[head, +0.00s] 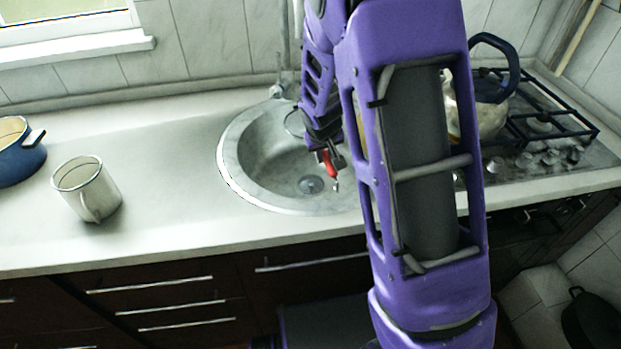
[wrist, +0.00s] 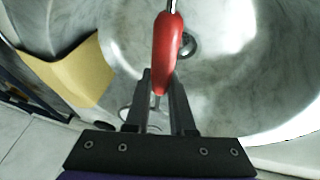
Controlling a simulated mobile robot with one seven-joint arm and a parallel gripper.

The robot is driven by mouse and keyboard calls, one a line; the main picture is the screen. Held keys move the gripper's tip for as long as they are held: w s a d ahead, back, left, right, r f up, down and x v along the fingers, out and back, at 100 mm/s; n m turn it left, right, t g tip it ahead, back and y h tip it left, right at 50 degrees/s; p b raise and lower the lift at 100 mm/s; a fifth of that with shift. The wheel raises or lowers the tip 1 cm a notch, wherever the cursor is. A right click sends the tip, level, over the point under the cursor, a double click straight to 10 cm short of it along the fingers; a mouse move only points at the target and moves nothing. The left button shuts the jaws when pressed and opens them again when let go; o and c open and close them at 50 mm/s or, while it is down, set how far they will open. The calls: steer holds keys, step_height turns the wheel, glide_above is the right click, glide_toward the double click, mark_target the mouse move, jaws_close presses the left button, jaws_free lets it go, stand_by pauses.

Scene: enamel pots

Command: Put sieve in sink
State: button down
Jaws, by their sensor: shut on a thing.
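The sieve (head: 330,164) has a red handle with a metal end, which also shows in the wrist view (wrist: 166,50). My gripper (wrist: 160,80) is shut on the sieve near the lower end of the handle. In the head view my gripper (head: 335,155) is over the sink (head: 240,150), a round metal basin with a drain. A thin ring left of the gripper looks like the sieve's rim; the rest of its head is mostly hidden by my arm and gripper. The sieve appears held above the basin floor; its exact height is unclear. The sink fills most of the wrist view (wrist: 225,85).
A white mug (head: 88,190) and a blue pot (head: 18,155) stand on the counter (head: 165,215) at left. A kettle (head: 488,105) is on the stove (head: 545,135) at right, partly behind my arm. A tan thing (wrist: 75,70) is beside the sink. A faucet (head: 283,75) is behind it.

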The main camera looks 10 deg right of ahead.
steer(key=c, duration=0.7)
jaws_free()
steer(key=p+v, duration=0.1)
steer(key=v, duration=1.6)
steer(key=shift+s+r+p, duration=0.2)
steer(key=shift+p, duration=0.15)
